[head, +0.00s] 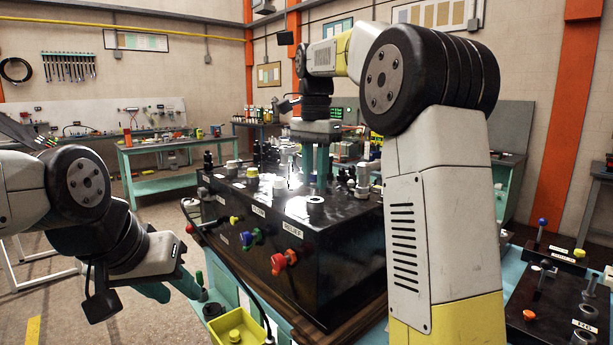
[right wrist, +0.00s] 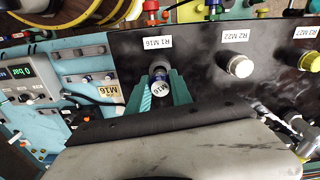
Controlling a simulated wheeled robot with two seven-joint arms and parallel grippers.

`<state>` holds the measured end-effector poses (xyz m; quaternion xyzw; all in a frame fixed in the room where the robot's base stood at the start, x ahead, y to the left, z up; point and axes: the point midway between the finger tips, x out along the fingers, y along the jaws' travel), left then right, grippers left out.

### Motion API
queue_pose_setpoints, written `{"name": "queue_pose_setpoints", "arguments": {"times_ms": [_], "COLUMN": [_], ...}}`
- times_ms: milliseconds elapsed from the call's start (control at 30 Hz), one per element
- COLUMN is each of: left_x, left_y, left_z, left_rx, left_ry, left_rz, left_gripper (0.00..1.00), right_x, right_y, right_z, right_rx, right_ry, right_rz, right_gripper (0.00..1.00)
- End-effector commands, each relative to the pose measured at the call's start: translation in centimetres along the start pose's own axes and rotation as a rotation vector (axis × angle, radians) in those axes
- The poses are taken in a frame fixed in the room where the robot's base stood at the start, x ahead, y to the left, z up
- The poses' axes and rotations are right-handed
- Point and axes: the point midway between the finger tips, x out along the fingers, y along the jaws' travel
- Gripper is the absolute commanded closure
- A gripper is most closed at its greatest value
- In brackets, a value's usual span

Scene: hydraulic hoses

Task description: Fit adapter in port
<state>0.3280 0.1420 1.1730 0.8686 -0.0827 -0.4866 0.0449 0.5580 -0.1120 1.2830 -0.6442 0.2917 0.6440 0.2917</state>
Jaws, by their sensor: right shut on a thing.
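My right gripper (head: 319,172) points down over the black manifold block (head: 345,262) in the head view. In the right wrist view its teal fingers (right wrist: 160,92) are shut on a small adapter (right wrist: 161,88) with a pale end marked M16. The adapter is beside the port (right wrist: 158,69) labelled R1 M16, overlapping it in the picture; I cannot tell whether it is seated. My left gripper (head: 181,294) is open and empty, low at the left of the block.
Fittings labelled R2 M22 (right wrist: 239,66) and R3 M27 (right wrist: 309,61) stand along the same panel. A gauge unit (right wrist: 33,82) lies left of it. A yellow bin (head: 237,327) and a dark hose (head: 240,282) are at the block's front left.

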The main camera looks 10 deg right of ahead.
Motion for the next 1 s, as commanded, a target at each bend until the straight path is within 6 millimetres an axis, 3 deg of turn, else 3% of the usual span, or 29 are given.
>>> {"name": "queue_pose_setpoints", "arguments": {"times_ms": [1000], "left_x": [0.0], "left_y": [0.0], "left_z": [0.0], "left_rx": [0.0], "left_ry": [0.0], "left_rz": [0.0], "left_gripper": [0.64], "right_x": [1.8], "right_y": [0.0], "right_z": [0.0], "right_rx": [0.003], "right_ry": [0.0], "right_rz": [0.0], "right_gripper": [1.0]}}
